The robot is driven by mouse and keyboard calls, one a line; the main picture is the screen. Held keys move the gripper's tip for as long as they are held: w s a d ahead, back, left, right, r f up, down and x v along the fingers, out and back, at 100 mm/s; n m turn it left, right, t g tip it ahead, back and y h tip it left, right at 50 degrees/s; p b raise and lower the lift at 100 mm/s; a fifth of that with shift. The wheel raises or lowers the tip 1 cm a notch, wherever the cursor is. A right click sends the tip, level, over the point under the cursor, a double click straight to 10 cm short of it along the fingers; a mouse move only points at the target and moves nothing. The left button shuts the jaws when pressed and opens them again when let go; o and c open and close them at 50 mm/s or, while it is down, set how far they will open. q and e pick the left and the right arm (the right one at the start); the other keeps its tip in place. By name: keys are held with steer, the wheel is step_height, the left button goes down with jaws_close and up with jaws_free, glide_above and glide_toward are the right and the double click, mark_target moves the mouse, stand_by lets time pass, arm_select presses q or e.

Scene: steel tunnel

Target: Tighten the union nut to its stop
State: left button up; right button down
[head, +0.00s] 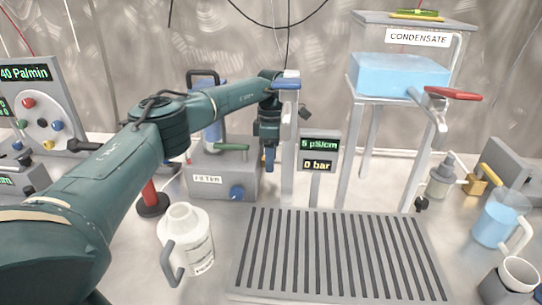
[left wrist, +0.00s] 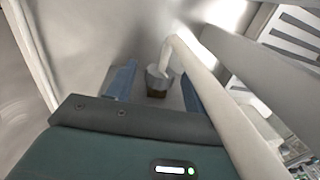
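My left gripper (head: 269,165) points down in front of the steel wall, beside an upright pale post and above the back of the filter box. In the left wrist view its two blue fingers (left wrist: 158,76) are apart. Between them, farther off, is a small grey round fitting with a darker brownish lower part (left wrist: 157,84), which looks like the union nut. A pale bent pipe (left wrist: 188,58) meets it from the right. The fingers do not appear to touch the fitting. In the head view I cannot make out the nut behind the gripper. My right gripper is not in view.
The filter box (head: 222,180) stands below my forearm. A display (head: 318,152) reads 0 bar on its lower line. A slatted grate (head: 335,255) lies in front. A white jug (head: 188,238) stands left, and the condensate tank (head: 400,75) stands right with a red-handled valve (head: 452,93).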

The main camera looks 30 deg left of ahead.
arm_select(q)
step_height(320, 180, up, 13)
steer(key=w+p, duration=0.1)
steer(key=shift+w+a+p, duration=0.2)
steer(key=shift+a+p, duration=0.1)
steer(key=shift+a, duration=0.05)
stand_by(0.4)
